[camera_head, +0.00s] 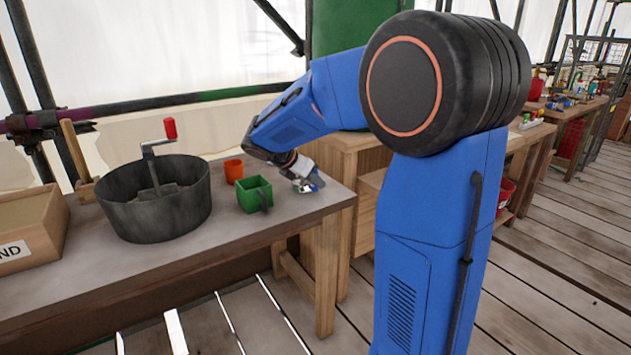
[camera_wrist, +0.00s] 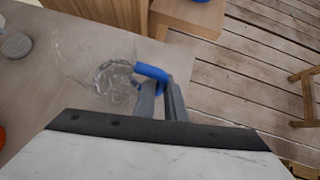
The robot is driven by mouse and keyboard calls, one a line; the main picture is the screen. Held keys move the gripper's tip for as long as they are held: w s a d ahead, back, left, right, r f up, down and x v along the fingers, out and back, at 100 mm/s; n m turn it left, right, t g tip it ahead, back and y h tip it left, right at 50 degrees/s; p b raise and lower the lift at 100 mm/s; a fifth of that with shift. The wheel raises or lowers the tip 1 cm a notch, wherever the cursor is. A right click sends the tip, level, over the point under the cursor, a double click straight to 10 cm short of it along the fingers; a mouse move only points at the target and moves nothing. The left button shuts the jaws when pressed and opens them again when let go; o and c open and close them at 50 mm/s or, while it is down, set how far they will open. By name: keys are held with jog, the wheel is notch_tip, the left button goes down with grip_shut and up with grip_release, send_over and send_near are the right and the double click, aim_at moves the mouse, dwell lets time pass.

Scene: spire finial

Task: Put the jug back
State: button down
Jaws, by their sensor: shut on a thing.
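The jug (camera_wrist: 114,83) is clear, with a blue handle (camera_wrist: 152,72). In the wrist view it is left of my gripper's fingers. My gripper (camera_wrist: 160,90) is shut on the blue handle. In the head view the jug (camera_head: 313,183) is small and partly hidden behind my gripper (camera_head: 299,170), over the right end of the workbench (camera_head: 225,240). I cannot tell whether its base touches the bench top.
A green square container (camera_head: 254,194) and an orange cup (camera_head: 233,171) stand left of my gripper. A dark tub with a red-handled crank (camera_head: 155,205) is farther left, beside a wooden box (camera_head: 30,228). The bench's front strip is clear.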

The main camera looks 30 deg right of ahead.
jog(key=c, duration=1.8)
grip_release()
jog(key=shift+f, duration=0.1)
jog(key=shift+a+r, duration=0.2)
jog(key=shift+r, duration=0.2)
jog(key=v, duration=1.1)
jog(key=shift+s+a+r, duration=0.1)
jog(key=shift+a+r, duration=0.05)
jog(key=shift+r, duration=0.05)
jog(key=s+a+f+m+t+y, duration=0.1)
jog(key=s+a+f+m+y, duration=0.1)
jog(key=s+m, duration=0.5)
jog(key=s+a+f+m+y, duration=0.3)
jog(key=s+f+m, duration=0.3)
jog(key=s, duration=0.7)
jog(key=s+a+f+m+t+y, duration=0.1)
jog(key=s+a+f+m+y, duration=0.2)
jog(key=s, duration=0.8)
notch_tip(320, 180, down, 2)
jog(key=shift+s+a+f+m+t+y, duration=0.1)
jog(key=shift+m+t+y, duration=0.25)
jog(key=shift+m, duration=1.95)
